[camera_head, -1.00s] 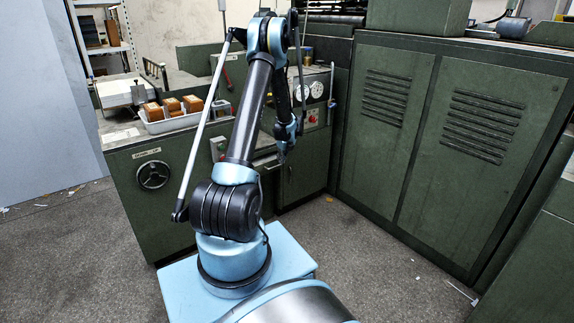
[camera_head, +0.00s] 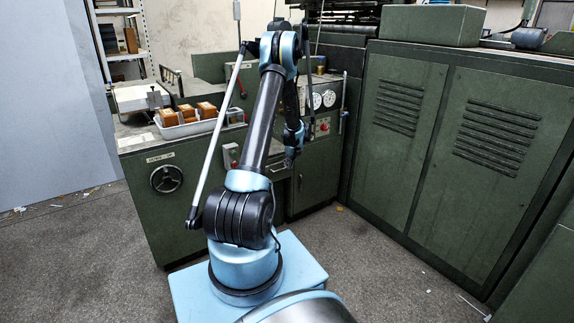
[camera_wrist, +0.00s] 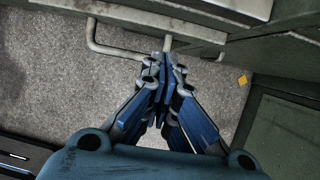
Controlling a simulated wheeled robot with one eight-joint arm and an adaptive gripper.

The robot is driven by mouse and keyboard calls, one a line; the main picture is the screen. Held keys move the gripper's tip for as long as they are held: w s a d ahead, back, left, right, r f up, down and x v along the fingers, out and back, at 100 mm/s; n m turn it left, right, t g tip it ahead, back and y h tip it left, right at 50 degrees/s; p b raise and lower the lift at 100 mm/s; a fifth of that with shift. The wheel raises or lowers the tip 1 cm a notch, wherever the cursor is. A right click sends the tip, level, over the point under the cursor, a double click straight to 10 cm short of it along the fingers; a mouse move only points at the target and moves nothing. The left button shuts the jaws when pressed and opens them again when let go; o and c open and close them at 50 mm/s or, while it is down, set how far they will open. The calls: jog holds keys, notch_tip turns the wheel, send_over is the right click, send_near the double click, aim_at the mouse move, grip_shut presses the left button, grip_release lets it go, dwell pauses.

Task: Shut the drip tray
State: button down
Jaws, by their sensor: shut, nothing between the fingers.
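The drip tray (camera_wrist: 195,33) shows at the top of the wrist view as a grey front edge with a pale bent bar handle (camera_wrist: 118,50). The handle also shows in the head view (camera_head: 278,168), low on the green machine and partly behind my arm. How far the tray stands out is not clear. My gripper (camera_wrist: 168,62) is shut and empty, its blue fingertips together by the right end of the handle. I cannot tell whether they touch it. In the head view my gripper (camera_head: 290,160) hangs small and dark in front of the machine.
The green machine (camera_head: 205,190) carries a handwheel (camera_head: 167,179), gauges and a white tray (camera_head: 190,129) of brown blocks. Tall green cabinets (camera_head: 440,150) stand at the right.

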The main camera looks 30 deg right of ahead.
jog(key=shift+s+v, duration=0.45)
jog(key=shift+v, duration=4.85)
jog(key=s+a+r+n, duration=0.1)
jog(key=a+r+n, duration=0.4)
jog(key=a, duration=0.4)
jog(key=s+a+r+n, duration=0.1)
jog(key=a+r+n, duration=0.2)
jog(key=a+r, duration=0.45)
jog(key=s+a+r+n+g, duration=0.1)
jog(key=s+a+r+n, duration=0.25)
jog(key=a, duration=0.45)
jog(key=s+a+r+n, duration=0.2)
jog(key=s+a+n, duration=0.3)
jog(key=a, duration=0.3)
jog(key=s+a+n, duration=0.8)
jog(key=s+a, duration=0.2)
jog(key=s, duration=0.2)
jog(key=s+a+f+n, duration=0.3)
jog(key=s+n, duration=0.2)
jog(key=s, duration=0.2)
jog(key=s+a+f+n+g, duration=0.1)
jog(key=s+a+f+n, duration=0.1)
jog(key=s+n, duration=0.3)
jog(key=s+a, duration=0.1)
jog(key=s, duration=0.2)
jog(key=shift+s+a+f+n, duration=0.2)
jog(key=shift+s+f+n, duration=0.1)
jog(key=shift+f+n, duration=0.1)
